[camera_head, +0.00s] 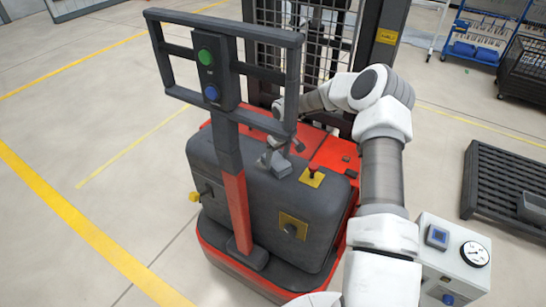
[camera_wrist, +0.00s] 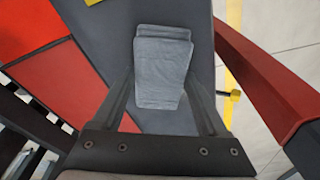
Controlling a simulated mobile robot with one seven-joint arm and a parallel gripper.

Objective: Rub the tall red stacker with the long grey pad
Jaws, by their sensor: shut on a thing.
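The tall red stacker (camera_head: 330,148) stands in the middle of the head view, with a red chassis, a dark grey rounded cover and a mast behind. My gripper (camera_head: 275,155) is over the cover's top, behind the upright post. It is shut on the grey pad (camera_head: 281,168), which is small in the head view and partly hidden by the gripper. In the wrist view the pad (camera_wrist: 161,65) sits between the two fingers, above the dark grey cover (camera_wrist: 95,22) and beside red panels (camera_wrist: 62,80). I cannot tell whether the pad touches the cover.
A dark control frame (camera_head: 222,75) with green and blue buttons rises in front of my gripper. A white gauge box (camera_head: 455,262) and black pallet (camera_head: 500,190) stand right. The left floor is clear.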

